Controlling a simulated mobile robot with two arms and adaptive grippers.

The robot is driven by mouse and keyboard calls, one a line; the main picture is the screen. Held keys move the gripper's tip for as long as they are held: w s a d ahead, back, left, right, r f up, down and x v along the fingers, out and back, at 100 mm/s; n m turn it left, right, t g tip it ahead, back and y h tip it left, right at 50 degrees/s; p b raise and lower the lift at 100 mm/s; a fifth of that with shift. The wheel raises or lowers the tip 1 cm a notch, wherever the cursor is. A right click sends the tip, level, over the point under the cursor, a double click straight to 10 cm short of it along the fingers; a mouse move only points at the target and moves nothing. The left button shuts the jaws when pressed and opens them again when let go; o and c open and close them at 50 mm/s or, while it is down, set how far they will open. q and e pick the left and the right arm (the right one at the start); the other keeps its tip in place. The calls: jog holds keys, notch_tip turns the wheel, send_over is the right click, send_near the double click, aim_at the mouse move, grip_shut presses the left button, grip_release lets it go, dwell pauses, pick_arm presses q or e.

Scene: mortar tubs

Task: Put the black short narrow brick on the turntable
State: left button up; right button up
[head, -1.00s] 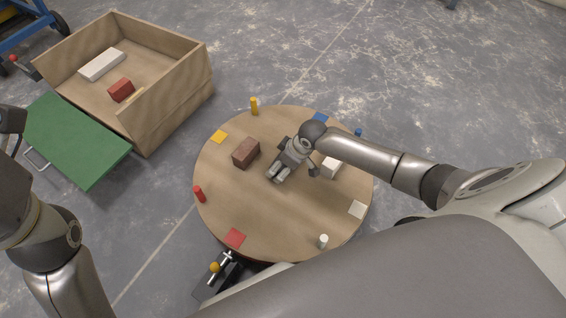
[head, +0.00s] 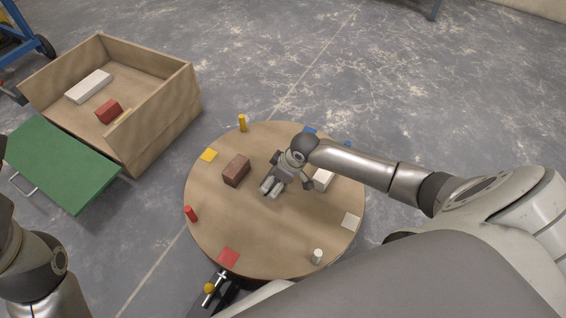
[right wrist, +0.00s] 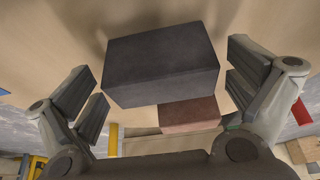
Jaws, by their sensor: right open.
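The black short narrow brick (right wrist: 160,65) shows in the right wrist view over the wooden top of the turntable (head: 215,215). It lies between the fingers of my right gripper (right wrist: 165,88), which are open with a narrow gap on each side. Whether the brick rests fully on the wood is hard to tell. In the head view my right gripper (head: 290,172) points down over the middle of the turntable and hides the brick. Of my left arm only links show at the left edge; its gripper is out of view.
On the turntable stand a brown brick (head: 236,171), a white brick (head: 323,180), coloured patches and upright pegs, including yellow (head: 242,123), red (head: 190,213) and white (head: 317,256). A wooden crate (head: 165,112) with bricks and a green panel (head: 62,165) are at left.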

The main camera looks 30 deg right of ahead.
jog(key=v, duration=1)
